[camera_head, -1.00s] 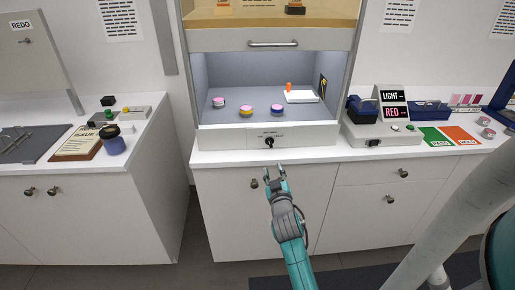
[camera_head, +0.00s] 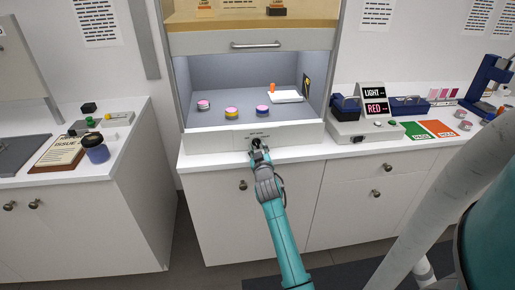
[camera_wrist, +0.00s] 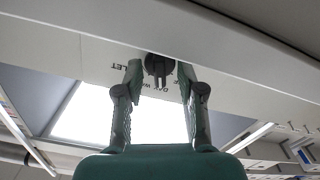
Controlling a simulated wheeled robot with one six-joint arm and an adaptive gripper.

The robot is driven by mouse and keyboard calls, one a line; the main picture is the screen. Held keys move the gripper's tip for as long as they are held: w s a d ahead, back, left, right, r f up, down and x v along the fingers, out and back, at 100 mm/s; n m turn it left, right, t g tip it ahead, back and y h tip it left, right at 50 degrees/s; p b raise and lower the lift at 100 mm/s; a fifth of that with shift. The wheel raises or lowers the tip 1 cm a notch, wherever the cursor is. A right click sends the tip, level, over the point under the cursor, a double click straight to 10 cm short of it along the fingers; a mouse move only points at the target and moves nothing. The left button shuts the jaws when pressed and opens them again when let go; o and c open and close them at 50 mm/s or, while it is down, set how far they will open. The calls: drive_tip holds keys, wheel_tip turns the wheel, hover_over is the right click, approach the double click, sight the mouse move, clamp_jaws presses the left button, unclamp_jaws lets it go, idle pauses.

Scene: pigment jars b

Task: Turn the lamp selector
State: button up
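The lamp selector is a small black knob on the white front panel (camera_head: 215,142) of the booth. In the wrist view the dark knob (camera_wrist: 159,68) sits at the top centre, between my fingertips, with partly readable lettering beside it. My gripper (camera_head: 257,147) is at the panel, in front of the knob, and hides most of it in the head view. In the wrist view the two fingers of my gripper (camera_wrist: 159,78) stand apart on either side of the knob, with gaps showing. I cannot tell whether the fingertips reach over it.
Inside the booth are several jars, including a yellow-banded one (camera_head: 232,112), and a white tray (camera_head: 286,97). A device with a LIGHT/RED sign (camera_head: 375,107) and green and orange cards (camera_head: 439,128) are on the right counter. A dark jar (camera_head: 96,149) is on the left counter.

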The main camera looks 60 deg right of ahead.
drive_tip(key=shift+w+d, duration=0.15)
drive_tip(key=shift+d, duration=0.05)
clamp_jaws()
idle(0.3)
drive_tip(key=m, duration=0.4)
drive_tip(key=shift+m, duration=1.8)
